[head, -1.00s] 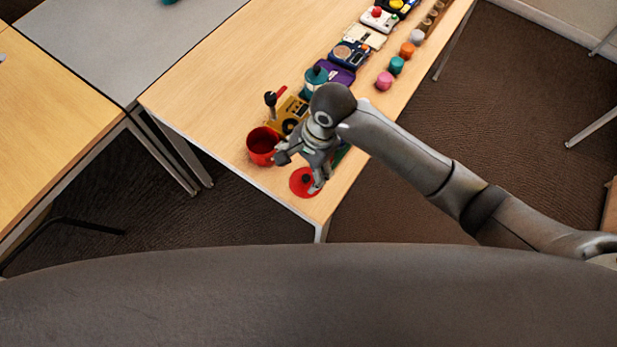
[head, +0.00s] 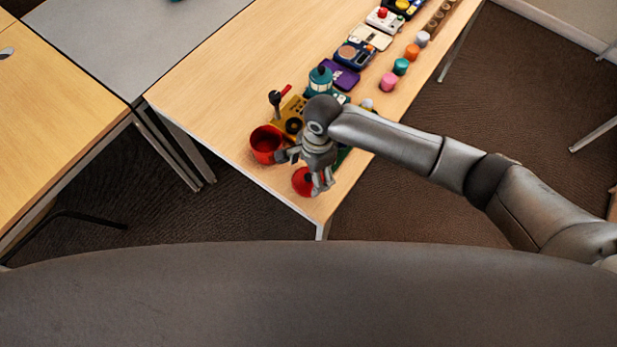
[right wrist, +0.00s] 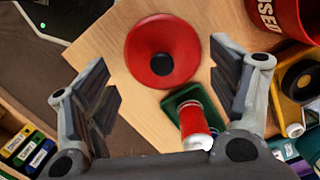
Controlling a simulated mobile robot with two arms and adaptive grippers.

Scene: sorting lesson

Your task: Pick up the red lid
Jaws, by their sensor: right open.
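The red lid (head: 302,182) lies on the wooden table near its front corner, partly hidden by my right gripper in the head view. In the right wrist view the red lid (right wrist: 176,48) is a round disc with a black knob in its middle. My right gripper (head: 318,186) is above the lid. In the right wrist view the right gripper (right wrist: 160,85) has its fingers spread wide apart, with nothing held; the lid appears beyond and between the fingertips. My left gripper is in neither view.
A red pot (head: 265,146) stands left of the lid. A green tray (right wrist: 181,98) with a red-and-white cylinder (right wrist: 193,125) is close to the lid. A yellow device (head: 289,122) and several coloured objects run along the table (head: 215,95). Bare tabletop shows around the lid's front side.

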